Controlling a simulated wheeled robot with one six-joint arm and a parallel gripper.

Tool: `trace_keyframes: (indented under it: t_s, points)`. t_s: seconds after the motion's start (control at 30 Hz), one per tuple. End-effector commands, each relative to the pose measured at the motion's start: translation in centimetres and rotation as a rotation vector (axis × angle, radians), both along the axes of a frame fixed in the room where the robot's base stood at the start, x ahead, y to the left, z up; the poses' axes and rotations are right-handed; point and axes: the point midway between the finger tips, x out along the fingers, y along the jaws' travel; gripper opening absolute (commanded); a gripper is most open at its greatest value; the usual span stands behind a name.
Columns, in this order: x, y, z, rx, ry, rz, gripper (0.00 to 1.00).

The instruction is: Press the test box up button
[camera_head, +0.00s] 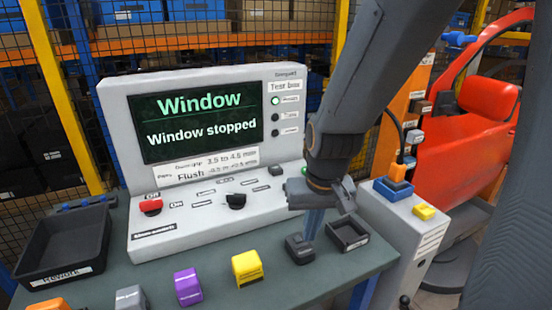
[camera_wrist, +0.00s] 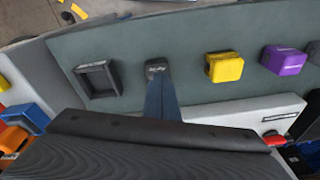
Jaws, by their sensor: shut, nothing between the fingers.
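The test box (camera_head: 290,158) is a pale console at the back of the bench. Its screen (camera_head: 200,120) reads "Window" and "Window stopped". Its sloped panel carries a red knob (camera_head: 151,206), a black knob (camera_head: 235,198) and small labels too small to read; I cannot tell which control is the up button. My gripper (camera_head: 311,232) points down in front of the panel's right end, with its blue fingers shut and empty. In the wrist view the fingers (camera_wrist: 160,88) reach toward a small dark block (camera_wrist: 156,68); I cannot tell whether they touch it. My arm hides the panel's right end.
The dark block (camera_head: 299,249) sits beside an empty black tray (camera_head: 348,234). Yellow (camera_head: 247,267), purple (camera_head: 187,287) and grey blocks line the bench's front. A black rework bin (camera_head: 62,246) is at left. A pale cabinet (camera_head: 405,230) and a red door (camera_head: 470,140) are at right.

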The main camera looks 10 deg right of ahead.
Motion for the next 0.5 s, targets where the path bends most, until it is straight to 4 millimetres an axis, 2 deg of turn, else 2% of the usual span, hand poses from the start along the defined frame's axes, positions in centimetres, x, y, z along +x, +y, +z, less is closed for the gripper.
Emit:
trace_keyframes:
  t_s: [0.03,0.13,0.2,0.37,0.5]
  points:
    - [0.6,0.1,1.9,0.013,-0.019,-0.032,0.00]
    - [3.1,0.5,4.0,0.067,-0.060,-0.147,0.00]
    - [6.1,0.9,5.1,0.136,-0.087,-0.290,0.00]
    - [12.9,1.6,5.5,0.309,-0.109,-0.621,0.00]
    - [19.3,1.7,6.0,0.482,-0.116,-0.918,0.00]
